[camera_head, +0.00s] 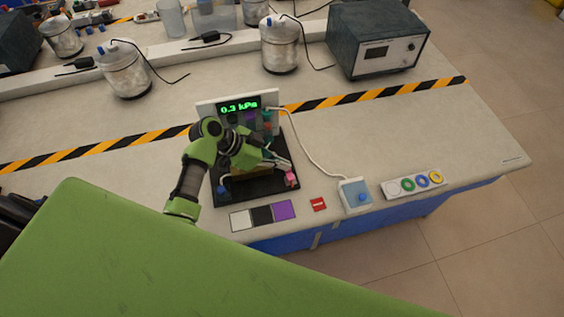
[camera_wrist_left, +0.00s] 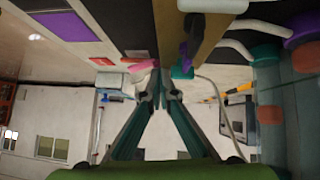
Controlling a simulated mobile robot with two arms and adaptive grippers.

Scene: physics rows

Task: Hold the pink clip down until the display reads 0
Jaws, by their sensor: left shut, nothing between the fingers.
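The display (camera_head: 239,108) on the white panel reads 0.3 kPa in green. The pink clip (camera_head: 291,179) is at the right front of the black base (camera_head: 255,190). My left gripper (camera_head: 287,165) reaches over the base, its fingers shut and empty, with the tips right by the clip. In the left wrist view the pink clip (camera_wrist_left: 145,64) shows just beside the fingertips (camera_wrist_left: 160,78). I cannot tell whether they touch it. My arm hides part of the apparatus. My right gripper is not in view.
A white box with a blue button (camera_head: 357,195) is cabled to the panel. A strip with coloured rings (camera_head: 414,184) lies right. Metal canisters (camera_head: 280,45) and a grey instrument (camera_head: 377,40) stand behind.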

